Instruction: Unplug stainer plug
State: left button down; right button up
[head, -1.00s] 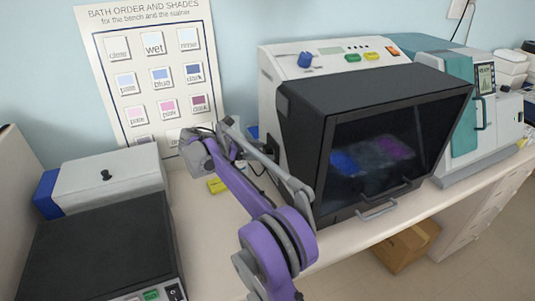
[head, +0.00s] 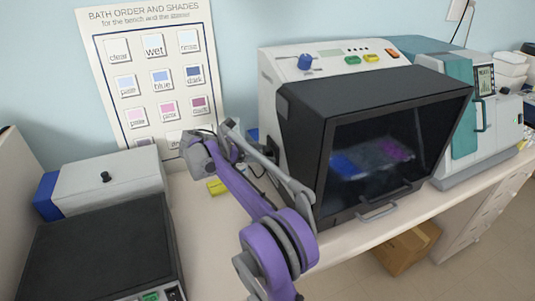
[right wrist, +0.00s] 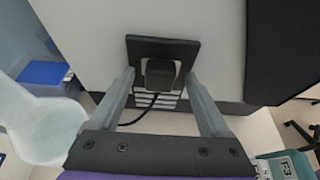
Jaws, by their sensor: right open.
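The stainer (head: 300,75) is a white machine with a black windowed hood on the bench in the head view. In the right wrist view, its black stainer plug (right wrist: 160,75) sits in a black socket plate (right wrist: 163,47) on a pale panel. A dark cord hangs from the plug. My right gripper (right wrist: 160,82) is open, with one finger on each side of the plug. Small gaps show between fingers and plug. My left gripper is not in view.
A grey box with a black knob (head: 110,178) and a black-topped device (head: 100,245) stand at the left. A yellow-green item (head: 217,186) lies behind my arm. A teal and white machine (head: 480,125) stands right of the stainer. A whitish vessel (right wrist: 40,125) is left of my right gripper.

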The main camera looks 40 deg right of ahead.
jog(key=shift+c, duration=0.2)
grip_shut()
dwell(0.3)
jog(key=shift+a, duration=0.1)
jog(key=a, duration=0.2)
jog(key=w+a, duration=0.1)
jog(key=a, duration=0.2)
jog(key=shift+w+a+p, duration=0.3)
jog(key=shift+w+p, duration=0.05)
jog(key=shift+w, duration=0.05)
dwell(0.8)
dwell(0.6)
